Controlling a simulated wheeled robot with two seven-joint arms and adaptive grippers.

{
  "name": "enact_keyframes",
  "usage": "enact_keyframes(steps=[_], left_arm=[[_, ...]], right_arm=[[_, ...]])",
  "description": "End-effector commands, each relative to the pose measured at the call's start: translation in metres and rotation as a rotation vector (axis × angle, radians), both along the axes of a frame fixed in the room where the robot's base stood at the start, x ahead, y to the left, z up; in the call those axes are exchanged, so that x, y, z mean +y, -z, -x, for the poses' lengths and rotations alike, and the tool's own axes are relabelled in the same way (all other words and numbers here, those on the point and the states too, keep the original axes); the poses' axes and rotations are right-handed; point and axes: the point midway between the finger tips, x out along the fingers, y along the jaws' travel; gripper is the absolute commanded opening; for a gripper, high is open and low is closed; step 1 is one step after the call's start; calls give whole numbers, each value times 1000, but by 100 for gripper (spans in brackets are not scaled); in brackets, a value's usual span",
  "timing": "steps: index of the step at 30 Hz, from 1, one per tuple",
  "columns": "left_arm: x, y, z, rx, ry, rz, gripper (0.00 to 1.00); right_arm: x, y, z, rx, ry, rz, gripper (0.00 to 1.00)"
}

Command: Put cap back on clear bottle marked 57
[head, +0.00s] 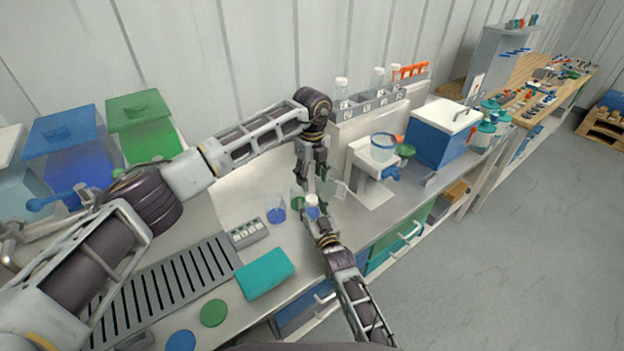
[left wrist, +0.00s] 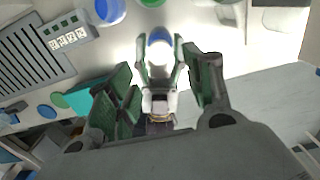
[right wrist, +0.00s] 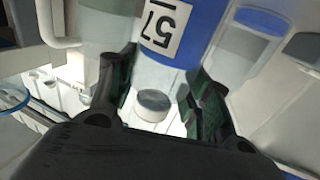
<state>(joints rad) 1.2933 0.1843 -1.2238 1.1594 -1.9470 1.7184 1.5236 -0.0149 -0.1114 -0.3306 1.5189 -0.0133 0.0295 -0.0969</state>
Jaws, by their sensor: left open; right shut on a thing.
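The clear bottle marked 57 (right wrist: 165,25) has blue in it and a white label; it shows upside down in the right wrist view. My right gripper (right wrist: 165,95) is shut on this bottle, one finger on each side. A small white round piece with a grey face (right wrist: 152,103) shows between the fingers; I cannot tell whether it is the cap or the bottle's neck. In the head view the bottle (head: 312,203) is in my right gripper (head: 317,217). My left gripper (head: 314,178) is open and empty, just above; its fingers show in the left wrist view (left wrist: 163,85).
A blue-filled cup (head: 276,214) and a green-filled vessel (head: 297,198) stand left of the bottle. A rack of labelled bottles (head: 367,105) stands behind. A balance-like stand (head: 372,185) is at right. A teal block (head: 265,273) lies near the front edge.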

Motion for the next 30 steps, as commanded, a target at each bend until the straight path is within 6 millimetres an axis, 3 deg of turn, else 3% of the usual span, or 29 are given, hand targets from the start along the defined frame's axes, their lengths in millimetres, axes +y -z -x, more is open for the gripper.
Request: enact_keyframes(steps=[17,30], left_arm=[[0,8,0,3,-4,0,52],[0,53,1,3,-3,0,52]], right_arm=[[0,-1,0,-2,0,-1,0],[0,-1,0,-2,0,-1,0]])
